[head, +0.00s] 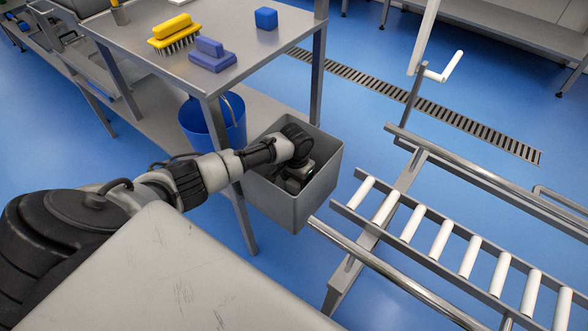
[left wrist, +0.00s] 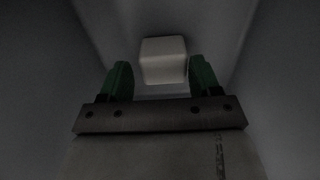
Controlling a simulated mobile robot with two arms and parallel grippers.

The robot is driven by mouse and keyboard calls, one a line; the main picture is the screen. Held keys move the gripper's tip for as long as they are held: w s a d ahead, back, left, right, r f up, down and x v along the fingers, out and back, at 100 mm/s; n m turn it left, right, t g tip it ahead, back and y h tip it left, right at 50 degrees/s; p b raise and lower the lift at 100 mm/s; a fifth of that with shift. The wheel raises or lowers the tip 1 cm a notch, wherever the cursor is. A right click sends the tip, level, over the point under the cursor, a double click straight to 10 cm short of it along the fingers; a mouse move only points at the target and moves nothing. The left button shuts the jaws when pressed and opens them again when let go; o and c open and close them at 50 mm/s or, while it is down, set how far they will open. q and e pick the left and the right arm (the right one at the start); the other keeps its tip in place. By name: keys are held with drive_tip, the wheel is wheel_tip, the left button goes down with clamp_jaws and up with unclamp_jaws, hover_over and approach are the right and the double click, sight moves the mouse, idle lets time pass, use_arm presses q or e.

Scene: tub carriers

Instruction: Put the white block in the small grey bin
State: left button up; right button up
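The small grey bin (head: 283,208) is open at the top and sits beside the steel table's leg. My left gripper (head: 296,184) reaches down inside it. In the left wrist view the white block (left wrist: 163,60) is between the two green fingers of my left gripper (left wrist: 161,80). The block is hidden in the head view. My right gripper is out of view.
The steel table (head: 150,50) holds a yellow brush (head: 173,30), a blue brush (head: 211,55) and a blue block (head: 266,18). A blue bucket (head: 208,125) stands below. A roller conveyor (head: 440,240) is to the right.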

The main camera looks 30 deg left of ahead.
use_arm(q)
drive_tip(key=o, duration=0.3)
drive_tip(key=shift+s+a+f, duration=0.15)
drive_tip(key=shift+s+a, duration=0.05)
drive_tip(key=shift+s, duration=0.35)
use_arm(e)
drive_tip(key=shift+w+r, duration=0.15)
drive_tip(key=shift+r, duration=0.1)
use_arm(q)
drive_tip(key=shift+w, duration=0.1)
drive_tip(key=shift+w+r+p, duration=0.1)
drive_tip(key=shift+r+p, duration=0.3)
drive_tip(key=shift+r, duration=0.1)
wheel_tip(320, 180, up, 10)
drive_tip(key=w+p, duration=0.1)
drive_tip(key=p, duration=0.1)
drive_tip(key=shift+d+r, duration=0.15)
drive_tip(key=shift+d, duration=0.2)
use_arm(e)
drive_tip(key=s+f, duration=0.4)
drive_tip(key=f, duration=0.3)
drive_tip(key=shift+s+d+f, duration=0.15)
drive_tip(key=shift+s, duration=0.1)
